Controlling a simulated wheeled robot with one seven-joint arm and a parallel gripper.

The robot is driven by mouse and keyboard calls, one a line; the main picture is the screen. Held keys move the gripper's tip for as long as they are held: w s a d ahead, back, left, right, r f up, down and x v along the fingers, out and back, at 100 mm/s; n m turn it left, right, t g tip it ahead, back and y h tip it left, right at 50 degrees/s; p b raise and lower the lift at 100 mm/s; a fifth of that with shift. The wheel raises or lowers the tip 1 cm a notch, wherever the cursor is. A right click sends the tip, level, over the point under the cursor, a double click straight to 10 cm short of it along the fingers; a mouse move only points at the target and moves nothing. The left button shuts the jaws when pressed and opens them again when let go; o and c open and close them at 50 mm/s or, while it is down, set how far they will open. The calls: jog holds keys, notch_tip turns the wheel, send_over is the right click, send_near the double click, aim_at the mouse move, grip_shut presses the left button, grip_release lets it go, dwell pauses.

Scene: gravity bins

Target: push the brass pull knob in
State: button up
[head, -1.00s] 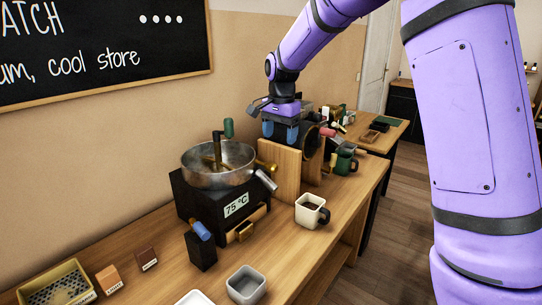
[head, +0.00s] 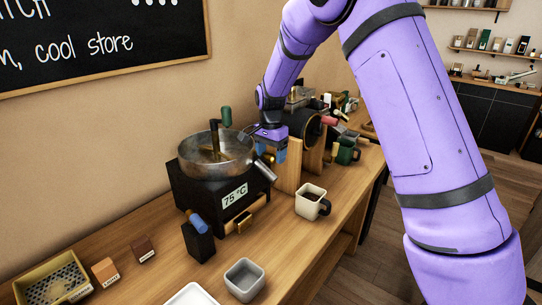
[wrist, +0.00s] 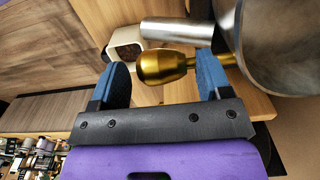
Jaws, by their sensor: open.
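The brass pull knob (wrist: 162,67) is a rounded golden knob on a short stem beside the metal bowl (wrist: 275,45). In the wrist view it appears between my gripper's two blue fingers, with the stem running right past the right finger. My gripper (wrist: 161,78) is open, with nothing clamped. I cannot tell whether a finger touches the knob or stem. In the head view my gripper (head: 271,152) points down just right of the bowl (head: 216,157), which sits on a black heater marked 75 °C; there the knob is mostly hidden by the gripper.
A silver spout (head: 265,171) sticks out from the bowl, near the gripper. A cream mug (head: 311,203) stands to its right on the bench. A wooden-framed dark machine (head: 288,172) stands behind the gripper. A grey cup (head: 244,278) is at the front.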

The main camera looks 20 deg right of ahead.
jog(key=shift+f, duration=0.5)
jog(key=c, duration=1.3)
jog(key=shift+w+a+r, duration=0.1)
jog(key=shift+w+a, duration=0.35)
jog(key=shift+w, duration=0.2)
jog(key=shift+w+a, duration=0.4)
jog(key=shift+w, duration=0.2)
jog(key=o, duration=1.3)
